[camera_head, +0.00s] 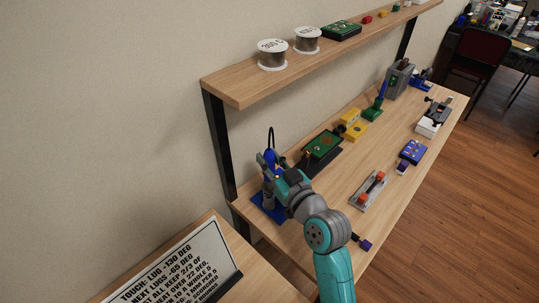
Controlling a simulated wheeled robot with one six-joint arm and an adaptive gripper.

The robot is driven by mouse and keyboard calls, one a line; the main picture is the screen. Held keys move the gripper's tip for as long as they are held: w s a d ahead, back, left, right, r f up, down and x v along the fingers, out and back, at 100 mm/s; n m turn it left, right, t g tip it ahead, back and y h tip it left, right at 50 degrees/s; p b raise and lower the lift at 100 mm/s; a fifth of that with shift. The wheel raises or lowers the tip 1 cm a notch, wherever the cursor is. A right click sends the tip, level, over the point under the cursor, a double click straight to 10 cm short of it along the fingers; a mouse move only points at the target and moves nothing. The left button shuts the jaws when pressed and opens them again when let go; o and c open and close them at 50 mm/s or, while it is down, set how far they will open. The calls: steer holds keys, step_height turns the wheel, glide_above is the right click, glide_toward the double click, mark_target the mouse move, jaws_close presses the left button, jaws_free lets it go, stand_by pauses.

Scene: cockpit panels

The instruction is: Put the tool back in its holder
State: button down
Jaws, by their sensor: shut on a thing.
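My gripper (268,165) is at the left end of the workbench, shut on a small blue tool (271,156) with a thin black loop, like a cord, rising above it. A dark blue base (264,211), which looks like a holder's foot, lies on the bench directly below the gripper. My gripper and wrist hide most of what stands on this base. I cannot tell whether the tool is in the holder or above it.
A green circuit board (322,145) on a dark stand is just right of my gripper. Further along the wooden bench are a yellow block (353,130), a green stand (373,113) with a blue stick, and a grey fixture (369,190). A shelf (240,88) with spools overhangs the back.

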steer(key=shift+f, duration=1.85)
steer(key=c, duration=0.9)
jaws_free()
steer(key=shift+o, duration=0.2)
steer(key=v, duration=1.2)
steer(key=shift+d, duration=0.1)
